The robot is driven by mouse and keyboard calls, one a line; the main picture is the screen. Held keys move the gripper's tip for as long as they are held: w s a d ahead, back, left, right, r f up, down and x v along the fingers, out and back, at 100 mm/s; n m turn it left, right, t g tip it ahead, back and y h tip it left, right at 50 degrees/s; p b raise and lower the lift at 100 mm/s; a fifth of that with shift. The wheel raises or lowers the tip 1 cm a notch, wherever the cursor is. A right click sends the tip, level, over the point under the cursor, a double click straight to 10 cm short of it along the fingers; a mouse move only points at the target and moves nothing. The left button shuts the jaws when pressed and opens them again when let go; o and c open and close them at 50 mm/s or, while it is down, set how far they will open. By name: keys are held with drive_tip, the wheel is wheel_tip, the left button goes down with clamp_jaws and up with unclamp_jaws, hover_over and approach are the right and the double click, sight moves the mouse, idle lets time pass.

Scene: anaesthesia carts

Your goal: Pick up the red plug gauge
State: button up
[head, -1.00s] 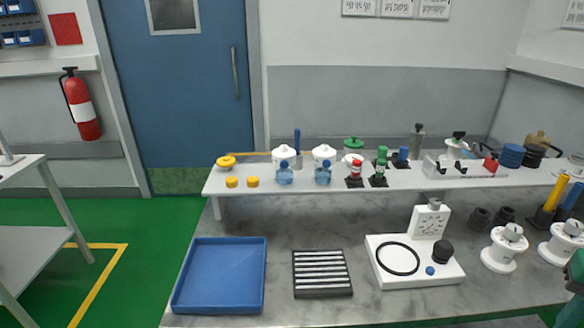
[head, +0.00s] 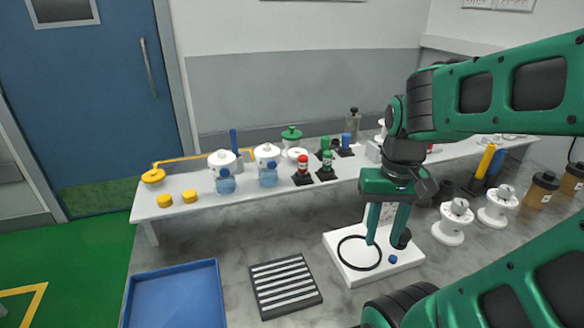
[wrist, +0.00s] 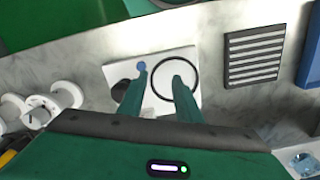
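The red plug gauge (head: 303,163), with a red top and a white band, stands upright in a small black base on the raised white shelf. A similar green gauge (head: 327,160) stands just right of it. The red gauge does not show in the wrist view. My gripper (head: 387,240) points down over the white dial-gauge plate, right of and nearer than the red gauge. Its two fingers are apart with nothing between them, and they also show spread in the wrist view (wrist: 160,82).
The white plate (head: 344,262) carries a black ring, a blue knob and a dark knob. More green and blue gauges (head: 346,140) stand behind. White spools (head: 452,222) stand at right. A blue tray (head: 175,298) and slotted block (head: 285,285) lie in front.

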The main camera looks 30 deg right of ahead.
drive_tip(key=shift+o, duration=1.4)
drive_tip(key=shift+d, duration=0.1)
wheel_tip(320, 180, up, 2)
drive_tip(key=w+n, duration=0.1)
drive_tip(key=n+t+y, duration=0.1)
drive_tip(key=n, duration=1.3)
approach(303, 157)
drive_tip(key=f, duration=0.5)
drive_tip(key=shift+a+f, duration=0.1)
drive_tip(key=shift+a, duration=0.25)
drive_tip(key=shift+w+f, duration=0.2)
drive_tip(key=shift+f, duration=1.1)
drive_tip(key=shift+w+f, duration=0.2)
drive_tip(key=shift+f, duration=1.05)
drive_tip(key=shift+c, duration=0.7)
clamp_jaws()
